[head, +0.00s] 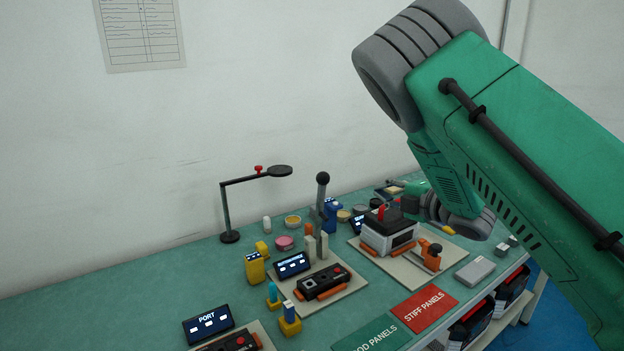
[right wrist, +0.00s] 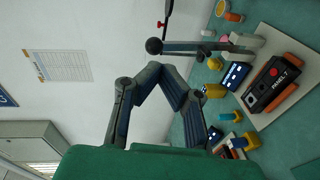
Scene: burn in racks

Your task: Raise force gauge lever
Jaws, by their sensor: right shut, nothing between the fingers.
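A grey lever (head: 321,203) with a black ball knob stands upright behind a black panel in a fixture, next to pale posts. It also shows in the right wrist view (right wrist: 195,47), with its ball at the left end. My right gripper (right wrist: 155,72) is shut and empty; its fingertips meet just below the ball in that picture, and I cannot tell if they touch it. In the head view my right arm comes in from the right, and its gripper is small and partly hidden among the bench items. My left gripper is not in view.
The black panel (head: 323,283) lies on a pale base plate beside a dark display (head: 292,265). A grey-and-black device (head: 388,234) stands to the right. A thin stand (head: 226,210) with a round head is at the left. Red (head: 424,307) and green (head: 375,335) signs lie in front.

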